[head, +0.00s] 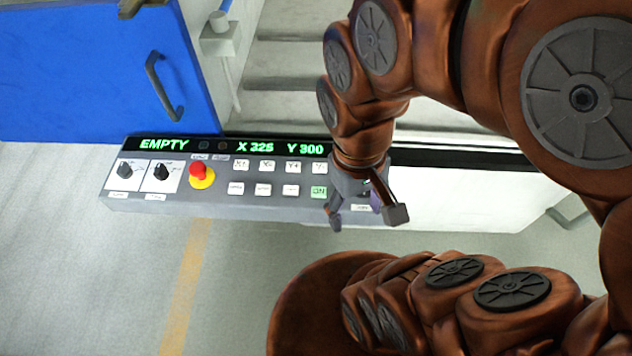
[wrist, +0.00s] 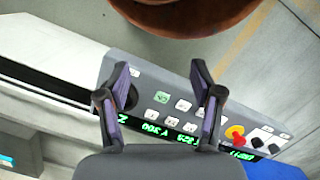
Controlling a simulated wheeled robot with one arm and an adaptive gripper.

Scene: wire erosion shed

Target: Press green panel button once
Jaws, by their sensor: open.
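The green panel button (head: 319,192), marked ON, sits at the lower right of the button rows on the grey control panel (head: 225,204). In the wrist view the green button (wrist: 162,97) shows between my open fingers, beyond their tips. My gripper (head: 366,214) is open and empty over the right part of the panel, just right of the green button in the head view. It also shows in the wrist view (wrist: 159,76). Whether a fingertip touches the panel cannot be told. Part of the panel's right end is hidden behind my gripper.
A red stop button (head: 198,172) on a yellow base and two black knobs (head: 161,171) are on the panel's left. White buttons (head: 262,189) lie close beside the green one. The display (head: 232,146) reads EMPTY, X 325, Y 300. A blue door (head: 80,75) stands behind left.

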